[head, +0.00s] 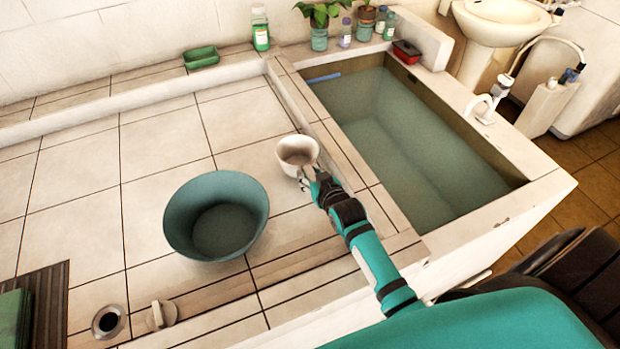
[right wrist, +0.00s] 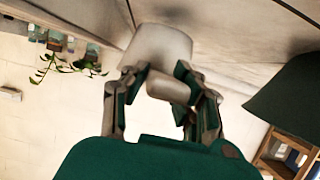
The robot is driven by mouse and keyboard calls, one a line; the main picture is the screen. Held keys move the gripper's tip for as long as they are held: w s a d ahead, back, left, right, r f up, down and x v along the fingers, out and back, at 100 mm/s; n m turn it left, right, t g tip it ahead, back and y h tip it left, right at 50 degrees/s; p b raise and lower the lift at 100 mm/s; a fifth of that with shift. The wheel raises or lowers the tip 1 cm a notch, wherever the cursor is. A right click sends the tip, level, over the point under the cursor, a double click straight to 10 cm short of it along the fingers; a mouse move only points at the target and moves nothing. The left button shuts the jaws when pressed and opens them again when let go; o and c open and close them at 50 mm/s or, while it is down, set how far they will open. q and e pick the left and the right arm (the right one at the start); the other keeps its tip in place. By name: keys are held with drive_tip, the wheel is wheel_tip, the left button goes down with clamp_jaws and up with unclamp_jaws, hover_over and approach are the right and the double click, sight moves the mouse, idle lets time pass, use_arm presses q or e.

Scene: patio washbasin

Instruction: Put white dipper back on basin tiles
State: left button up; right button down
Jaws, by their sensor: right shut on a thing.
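The white dipper (head: 297,151) is a small cup over the basin tiles (head: 240,110), just right of the teal bowl and close to the water tank. My right gripper (head: 305,180) is at its near side. In the right wrist view the dipper (right wrist: 160,48) is between the two fingers of my right gripper (right wrist: 168,85), which are shut on its handle (right wrist: 168,88). The dipper looks upright in the head view. I cannot tell whether its base touches the tiles. My left gripper is not in view.
A teal bowl (head: 216,215) stands left of the dipper. The water-filled tank (head: 400,140) is to the right. A green soap dish (head: 201,57), a green bottle (head: 260,28) and potted plants (head: 319,25) stand at the back. The tiles at the left are mostly clear.

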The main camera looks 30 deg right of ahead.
drive_tip(key=shift+f, duration=1.2)
drive_tip(key=c, duration=1)
unclamp_jaws()
drive_tip(key=shift+c, duration=0.2)
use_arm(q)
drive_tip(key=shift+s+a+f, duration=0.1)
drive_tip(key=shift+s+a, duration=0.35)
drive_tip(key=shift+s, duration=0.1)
use_arm(e)
drive_tip(key=shift+s, duration=0.15)
drive_tip(key=v, duration=1.1)
drive_tip(key=shift+s+r, duration=0.3)
drive_tip(key=shift+s, duration=0.05)
